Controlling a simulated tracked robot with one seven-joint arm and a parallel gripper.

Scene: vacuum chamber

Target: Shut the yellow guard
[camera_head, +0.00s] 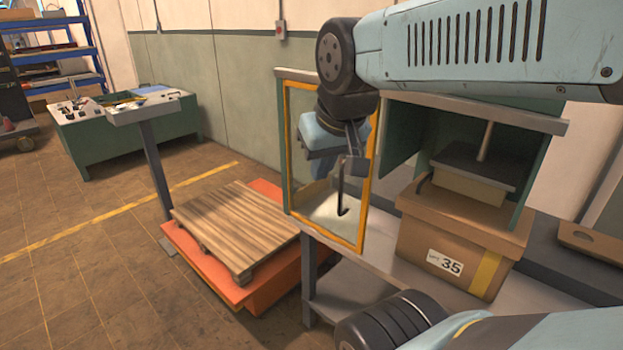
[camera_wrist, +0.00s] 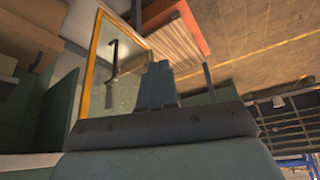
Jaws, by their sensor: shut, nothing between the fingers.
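The yellow guard (camera_head: 365,205) is a clear panel in a yellow frame with a black handle (camera_head: 343,195). It stands open at the left side of the green chamber (camera_head: 408,140), whose front is uncovered. The guard also shows in the wrist view (camera_wrist: 91,62), with its handle (camera_wrist: 116,58) left of my fingers. My gripper (camera_head: 318,168) is shut and empty, close to the panel and beside the handle. In the wrist view my gripper (camera_wrist: 158,68) appears apart from the handle. My wrist hides the frame's upper part in the head view.
A wooden pallet (camera_head: 235,225) lies on an orange platform (camera_head: 262,290) to the left. Open floor lies farther left.

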